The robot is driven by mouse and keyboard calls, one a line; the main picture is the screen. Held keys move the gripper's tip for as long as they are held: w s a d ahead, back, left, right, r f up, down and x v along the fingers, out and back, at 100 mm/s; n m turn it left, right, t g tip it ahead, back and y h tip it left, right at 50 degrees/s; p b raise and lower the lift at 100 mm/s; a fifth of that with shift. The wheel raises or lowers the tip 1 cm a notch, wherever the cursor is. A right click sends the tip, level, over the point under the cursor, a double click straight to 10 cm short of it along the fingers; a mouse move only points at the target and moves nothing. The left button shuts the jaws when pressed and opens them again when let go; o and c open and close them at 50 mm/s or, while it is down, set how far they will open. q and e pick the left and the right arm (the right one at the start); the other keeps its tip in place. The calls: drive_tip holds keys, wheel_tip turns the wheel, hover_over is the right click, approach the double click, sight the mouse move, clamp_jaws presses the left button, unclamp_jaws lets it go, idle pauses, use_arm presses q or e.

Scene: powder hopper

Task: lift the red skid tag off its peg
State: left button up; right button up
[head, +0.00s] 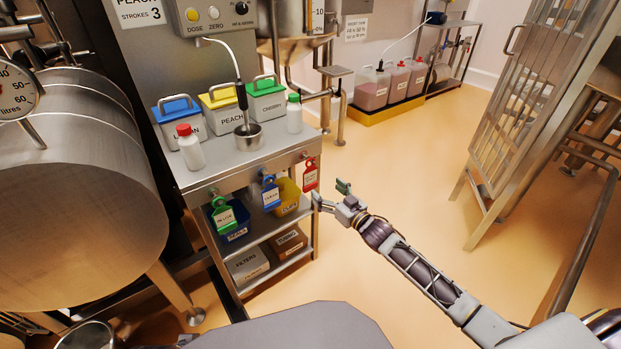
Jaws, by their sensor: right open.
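The red skid tag (311,176) hangs at the right end of the steel cart's front edge, upright with a pale label on it. Its peg is too small to make out. A blue tag (270,193) and a green tag (223,216) hang to its left along the same edge. My right gripper (328,194) is open and empty, a little below and to the right of the red tag, with its fingers toward the cart. It appears apart from the tag. My left gripper is not in view.
The steel cart (246,163) carries lidded tubs, two bottles and a metal cup. Its lower shelves hold bins and boxes. A large steel drum (75,190) stands at the left. A slatted metal gate (520,110) stands at the right. The floor (400,170) between is clear.

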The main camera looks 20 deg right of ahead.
sight(311, 176)
drive_tip(key=shift+b+x, duration=0.7)
drive_tip(key=shift+x, duration=2.7)
drive_tip(key=shift+b+x, duration=0.6)
drive_tip(key=shift+x, duration=0.55)
drive_tip(key=shift+w+a, duration=0.15)
drive_tip(key=shift+w, duration=0.35)
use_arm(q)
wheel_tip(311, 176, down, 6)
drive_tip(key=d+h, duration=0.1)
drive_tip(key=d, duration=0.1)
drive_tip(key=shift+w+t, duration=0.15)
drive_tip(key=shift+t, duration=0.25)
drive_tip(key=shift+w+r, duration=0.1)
